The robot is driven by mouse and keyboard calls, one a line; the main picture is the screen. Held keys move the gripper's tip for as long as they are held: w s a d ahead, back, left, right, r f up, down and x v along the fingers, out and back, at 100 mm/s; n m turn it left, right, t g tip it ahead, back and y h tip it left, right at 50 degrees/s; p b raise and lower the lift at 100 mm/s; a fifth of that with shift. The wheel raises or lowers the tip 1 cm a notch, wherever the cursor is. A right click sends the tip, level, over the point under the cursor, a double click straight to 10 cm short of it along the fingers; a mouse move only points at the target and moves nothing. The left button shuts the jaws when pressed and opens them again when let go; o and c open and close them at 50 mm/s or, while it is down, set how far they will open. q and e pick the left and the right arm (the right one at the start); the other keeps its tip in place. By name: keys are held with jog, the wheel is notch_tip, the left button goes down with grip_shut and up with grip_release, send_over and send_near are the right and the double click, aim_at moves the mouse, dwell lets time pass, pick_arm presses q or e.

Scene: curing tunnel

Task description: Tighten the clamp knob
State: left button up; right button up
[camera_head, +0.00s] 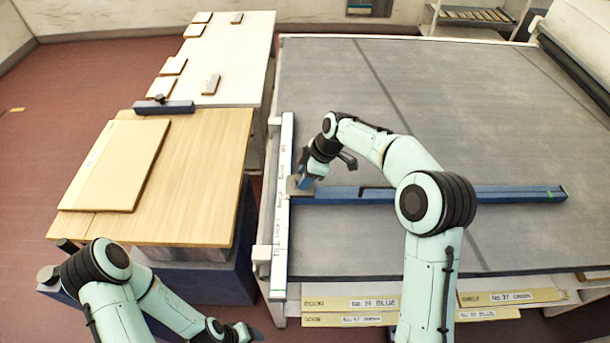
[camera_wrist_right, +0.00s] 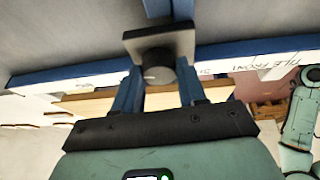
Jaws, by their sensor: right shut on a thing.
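The clamp knob (camera_wrist_right: 158,70) is a dark round cylinder below a grey plate (camera_wrist_right: 160,45) in the right wrist view. My right gripper (camera_wrist_right: 157,82) has its two blue fingers on either side of it, shut on it. In the head view my right gripper (camera_head: 306,181) is at the left end of a long blue bar (camera_head: 470,194), beside the white rail (camera_head: 283,215); it hides the knob there. My left gripper (camera_head: 238,332) is low at the bottom edge, away from the bar, its fingers unclear.
The grey bed (camera_head: 450,110) around the bar is mostly clear. A wooden table (camera_head: 205,160) at left carries a board (camera_head: 118,165) and a short blue bar with a knob (camera_head: 165,107). A white table (camera_head: 235,60) behind holds several small panels. Labelled strips (camera_head: 350,303) lie along the front.

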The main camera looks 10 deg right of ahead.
jog(key=m+b, duration=0.1)
jog(key=m, duration=0.1)
jog(key=m+t, duration=0.1)
jog(key=m, duration=0.1)
jog(key=shift+s+a+f+h+b, duration=0.1)
jog(key=shift+s+a+h+b, duration=0.1)
jog(key=shift+h+b, duration=0.2)
jog(key=m, duration=0.2)
jog(key=m+t+h+b, duration=0.1)
jog(key=m, duration=0.1)
jog(key=shift+s+t, duration=0.1)
jog(key=shift+t, duration=0.2)
jog(key=m+h, duration=0.1)
jog(key=m, duration=0.3)
jog(key=m+h+b, duration=0.1)
jog(key=shift+a+m+t+h, duration=0.25)
jog(key=shift+m+t+h, duration=0.05)
jog(key=shift+m, duration=0.1)
jog(key=m+h, duration=0.1)
jog(key=m, duration=0.1)
jog(key=shift+m, duration=0.3)
pick_arm(q)
jog(key=s+f, duration=0.5)
jog(key=shift+s+f+g, duration=0.25)
jog(key=shift+f+g, duration=0.05)
pick_arm(e)
jog(key=shift+a+m+h, duration=0.1)
jog(key=shift+m+h, duration=0.3)
jog(key=shift+m, duration=0.9)
